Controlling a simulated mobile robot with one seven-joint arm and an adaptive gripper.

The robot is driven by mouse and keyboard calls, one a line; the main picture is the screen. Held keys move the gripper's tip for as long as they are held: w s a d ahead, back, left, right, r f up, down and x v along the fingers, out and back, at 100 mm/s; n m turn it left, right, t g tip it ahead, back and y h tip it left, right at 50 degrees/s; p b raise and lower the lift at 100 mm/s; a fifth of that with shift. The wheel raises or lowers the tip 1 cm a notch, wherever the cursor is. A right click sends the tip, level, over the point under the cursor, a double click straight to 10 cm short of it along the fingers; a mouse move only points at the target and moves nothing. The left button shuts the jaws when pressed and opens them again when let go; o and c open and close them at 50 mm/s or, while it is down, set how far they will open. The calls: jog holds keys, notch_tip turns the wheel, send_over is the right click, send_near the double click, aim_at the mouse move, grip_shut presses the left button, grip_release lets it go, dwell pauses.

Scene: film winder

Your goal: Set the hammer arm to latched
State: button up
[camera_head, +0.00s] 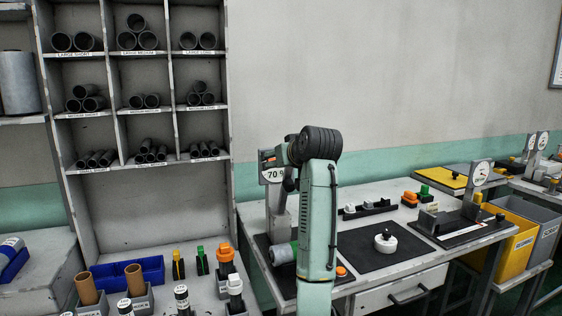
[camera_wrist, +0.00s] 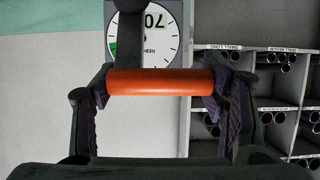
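An orange cylindrical handle (camera_wrist: 160,82) lies crosswise in the wrist view, on the end of a dark arm (camera_wrist: 131,40) that looks like the hammer arm. My gripper (camera_wrist: 160,95) has its fingers spread wide, one at each end of the handle. Whether the pads touch the ends is unclear. In the head view my gripper (camera_head: 280,158) is at the tester's white dial (camera_head: 274,175), marked 70. My arm hides much of the tester there. The dial also shows upside down behind the handle in the wrist view (camera_wrist: 172,35). The latch cannot be made out.
A dark mat (camera_head: 370,262) with a white round knob-like piece (camera_head: 385,242) lies right of my arm. A second dial fixture (camera_head: 480,175) stands farther right, beside yellow and grey bins (camera_head: 522,240). A tube shelf (camera_head: 110,112) stands at left.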

jog(key=o, duration=0.4)
jog(key=shift+o, duration=0.2)
jog(key=v, duration=1.2)
jog(key=shift+a, duration=0.1)
